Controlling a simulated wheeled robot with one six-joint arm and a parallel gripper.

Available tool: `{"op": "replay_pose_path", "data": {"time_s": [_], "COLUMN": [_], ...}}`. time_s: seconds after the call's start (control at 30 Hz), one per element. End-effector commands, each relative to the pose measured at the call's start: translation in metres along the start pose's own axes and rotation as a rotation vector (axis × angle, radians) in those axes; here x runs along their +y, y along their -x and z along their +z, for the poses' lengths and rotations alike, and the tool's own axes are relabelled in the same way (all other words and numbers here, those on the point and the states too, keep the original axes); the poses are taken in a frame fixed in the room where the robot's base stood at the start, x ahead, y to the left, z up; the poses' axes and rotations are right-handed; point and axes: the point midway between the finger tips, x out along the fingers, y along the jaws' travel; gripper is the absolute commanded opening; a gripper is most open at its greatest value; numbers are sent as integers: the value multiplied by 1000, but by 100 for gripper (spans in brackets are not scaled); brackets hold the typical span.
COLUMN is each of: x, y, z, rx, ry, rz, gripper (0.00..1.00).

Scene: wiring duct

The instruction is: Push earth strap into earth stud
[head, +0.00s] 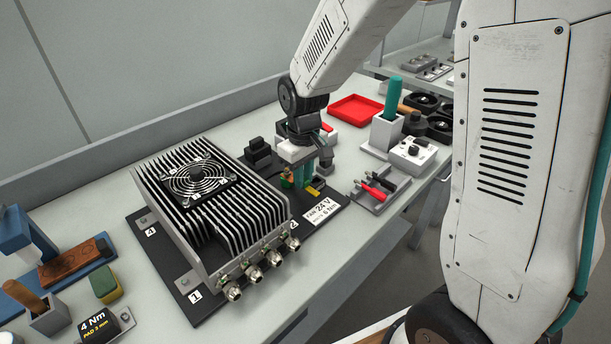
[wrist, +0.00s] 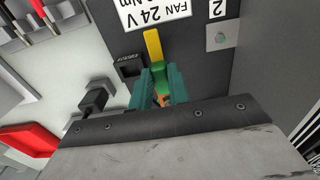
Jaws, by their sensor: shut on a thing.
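My gripper (wrist: 161,88) has teal fingers and is shut on the green part of the earth strap (wrist: 153,48). The strap's yellow end sticks out past the fingers toward the white fan label. In the head view my gripper (head: 307,176) is low over the dark plate, and the yellow end (head: 315,189) shows beside it. A small orange-brown piece (wrist: 164,101) shows between the fingers; I cannot tell whether it is the strap's end or the earth stud. The stud is not clearly seen, and the fingers hide any contact.
The finned housing (head: 210,205) with a fan stands left of my gripper. A black socket (wrist: 130,67) and black plug (wrist: 95,98) are close beside the fingers. A tray with red-handled tools (head: 376,190) lies to the right; a red tray (head: 355,109) is behind.

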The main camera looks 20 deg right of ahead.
Motion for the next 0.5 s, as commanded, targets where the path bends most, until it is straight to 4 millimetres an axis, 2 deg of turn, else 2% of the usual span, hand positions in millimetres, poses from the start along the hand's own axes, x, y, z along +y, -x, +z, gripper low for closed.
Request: {"op": "replay_pose_path", "data": {"time_s": [0.03,0.07,0.1,0.13,0.17,0.5], "x": [0,0,0,0,0,0], "y": [0,0,0,0,0,6], "z": [-2,-2,-2,-2,-2,-2], "rx": [1,1,1,1,1,3], "ry": [0,0,0,0,0,0], "rz": [0,0,0,0,0,1], "gripper": [0,20,31,40,43,43]}}
